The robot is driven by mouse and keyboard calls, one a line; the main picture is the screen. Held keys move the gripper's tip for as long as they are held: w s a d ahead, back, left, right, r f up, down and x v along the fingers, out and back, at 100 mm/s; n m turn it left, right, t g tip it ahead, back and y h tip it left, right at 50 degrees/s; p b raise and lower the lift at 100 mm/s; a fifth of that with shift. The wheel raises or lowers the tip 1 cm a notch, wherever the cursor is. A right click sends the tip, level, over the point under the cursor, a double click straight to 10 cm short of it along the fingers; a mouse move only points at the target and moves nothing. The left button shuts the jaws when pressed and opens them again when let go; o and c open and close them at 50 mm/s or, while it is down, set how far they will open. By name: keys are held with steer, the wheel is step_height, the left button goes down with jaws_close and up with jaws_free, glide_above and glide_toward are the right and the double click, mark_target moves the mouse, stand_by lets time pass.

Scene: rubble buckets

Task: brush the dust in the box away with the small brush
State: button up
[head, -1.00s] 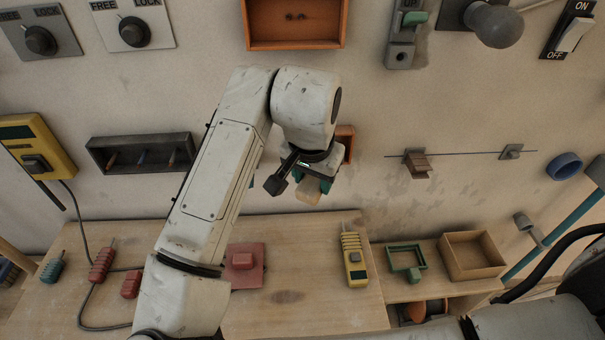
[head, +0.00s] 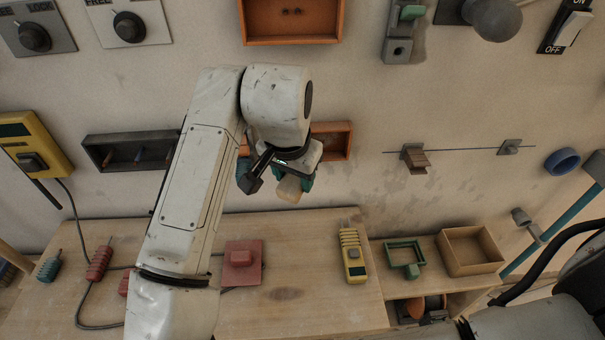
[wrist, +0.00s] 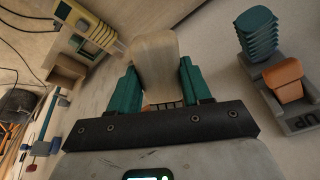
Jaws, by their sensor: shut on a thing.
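My gripper (head: 292,183) is shut on a pale beige piece (head: 289,190), which looks like the small brush. In the wrist view the brush (wrist: 157,62) stands between the teal fingers (wrist: 160,85), its pale body pointing away. Any bristles are hard to make out. The gripper is in front of the wall, above the back of the wooden table. An orange open box (head: 335,142) on the wall is partly hidden behind the gripper. Another orange box (head: 292,41) is higher up, with small dark marks inside. I cannot tell which box holds the dust.
The wooden table (head: 310,310) bears a red block (head: 243,258) and a yellow device (head: 353,262). A green frame (head: 404,256) and a tan box (head: 471,268) stand at the right. A dark tray (head: 125,155) hangs at the left.

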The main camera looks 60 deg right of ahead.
steer(key=shift+s+d+p, duration=0.65)
steer(key=shift+s+d, duration=0.7)
steer(key=shift+s, duration=0.5)
steer(key=shift+w+a+b, duration=0.45)
steer(key=shift+w+a, duration=1.05)
steer(key=shift+w, duration=0.3)
steer(key=s+a+b, duration=0.1)
steer(key=s+a, duration=0.2)
steer(key=a, duration=0.1)
steer(key=shift+s+a, duration=0.35)
steer(key=shift+s, duration=0.05)
steer(key=shift+a, duration=0.1)
steer(key=shift+s+a+b, duration=0.5)
steer(key=shift+s+a, duration=0.4)
steer(key=shift+a, duration=0.2)
